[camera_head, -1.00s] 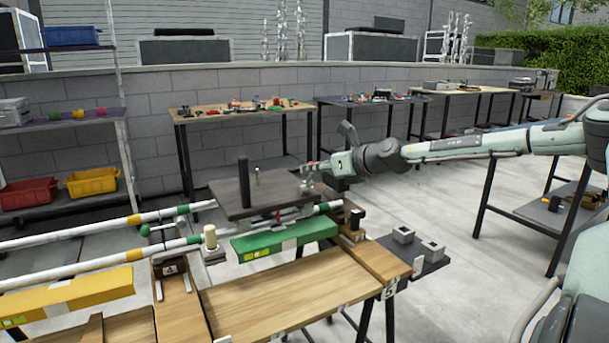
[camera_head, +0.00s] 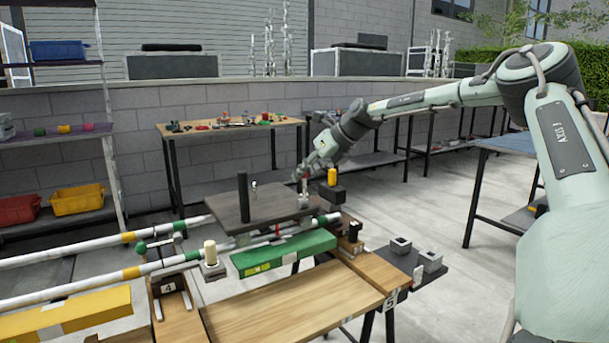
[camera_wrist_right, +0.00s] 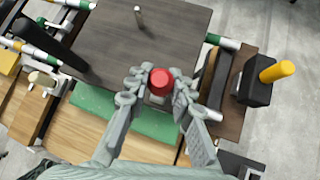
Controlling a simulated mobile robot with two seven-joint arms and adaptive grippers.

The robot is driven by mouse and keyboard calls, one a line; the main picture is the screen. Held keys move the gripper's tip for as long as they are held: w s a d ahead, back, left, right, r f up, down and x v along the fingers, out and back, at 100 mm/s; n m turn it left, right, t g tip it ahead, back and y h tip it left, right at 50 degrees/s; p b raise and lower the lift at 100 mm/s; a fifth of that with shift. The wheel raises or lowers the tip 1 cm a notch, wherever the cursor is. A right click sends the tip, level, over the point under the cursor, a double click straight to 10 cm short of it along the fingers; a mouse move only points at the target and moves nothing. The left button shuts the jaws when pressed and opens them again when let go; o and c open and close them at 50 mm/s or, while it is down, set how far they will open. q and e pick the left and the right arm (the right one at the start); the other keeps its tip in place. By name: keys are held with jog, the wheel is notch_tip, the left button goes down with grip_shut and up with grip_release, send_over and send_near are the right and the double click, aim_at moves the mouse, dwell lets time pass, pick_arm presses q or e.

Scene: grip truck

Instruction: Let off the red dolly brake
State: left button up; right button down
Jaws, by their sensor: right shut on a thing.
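The dolly is a dark flat platform (camera_head: 232,207) on two striped rails, with a black post (camera_head: 243,197) and a small metal pin standing on it. The red brake knob (camera_wrist_right: 161,80) sits at the platform's near edge in the right wrist view, between the fingertips of my right gripper (camera_wrist_right: 158,88). In the head view my right gripper (camera_head: 304,177) reaches down to the platform's right corner and is shut on the red knob. The knob's lower part is hidden by the fingers. My left gripper is not in view.
A black block with a yellow knob (camera_head: 332,176) stands just right of the gripper; it also shows in the wrist view (camera_wrist_right: 277,72). A green bar (camera_head: 283,252) lies in front of the dolly. A wooden bench (camera_head: 290,300) fills the near side.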

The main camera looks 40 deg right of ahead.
dwell(0.3)
jog(key=c, duration=1.3)
grip_release()
jog(key=shift+v, duration=6)
jog(key=shift+f, duration=0.1)
